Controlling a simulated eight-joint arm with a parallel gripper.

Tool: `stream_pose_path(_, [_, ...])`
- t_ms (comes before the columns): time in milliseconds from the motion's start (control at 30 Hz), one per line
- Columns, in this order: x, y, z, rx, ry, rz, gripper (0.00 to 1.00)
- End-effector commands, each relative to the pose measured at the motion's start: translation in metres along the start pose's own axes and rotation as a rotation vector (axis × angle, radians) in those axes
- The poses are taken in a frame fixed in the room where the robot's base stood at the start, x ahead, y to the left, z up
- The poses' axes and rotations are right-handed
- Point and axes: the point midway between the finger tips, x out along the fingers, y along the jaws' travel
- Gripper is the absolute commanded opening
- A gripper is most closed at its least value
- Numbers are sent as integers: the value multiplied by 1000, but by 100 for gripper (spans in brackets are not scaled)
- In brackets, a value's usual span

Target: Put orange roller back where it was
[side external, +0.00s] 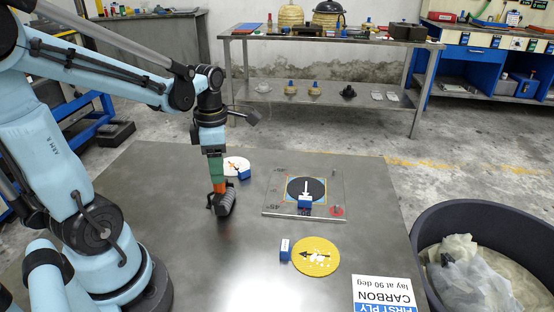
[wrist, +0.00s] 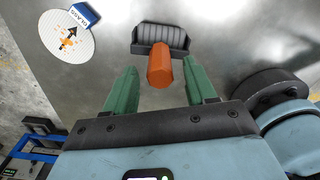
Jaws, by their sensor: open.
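The orange roller has an orange handle (wrist: 160,66) and a dark ribbed head (wrist: 161,37). In the side view, the roller (side external: 223,203) is at the table's middle left, its head low at the table top and its handle up. My gripper (side external: 216,168) is above it, pointing down. In the wrist view, the green fingers of my gripper (wrist: 160,72) are open on both sides of the handle, with a visible gap on each side. I cannot tell exactly how the head meets the table.
A clear plate with a black disc (side external: 306,187) lies right of the roller. A white disc (side external: 236,166) with a blue block is behind. A yellow disc (side external: 317,258) lies in front right. A black bin (side external: 430,225) stands beyond the table's right edge. Bare table lies around the roller.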

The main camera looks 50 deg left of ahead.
Motion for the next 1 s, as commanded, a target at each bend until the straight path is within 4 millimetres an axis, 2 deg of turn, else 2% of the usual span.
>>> stream_pose_path(400, [-59,0,0,1,0,-1,56])
stream_pose_path(600, [-77,0,0,1,0,-1,56])
stream_pose_path(733, [-81,-1,1,24,-4,3,56])
stream_pose_path(867, [-79,-8,7,195,-28,36,56])
stream_pose_path(1000, [-72,-21,20,572,-67,120,56])
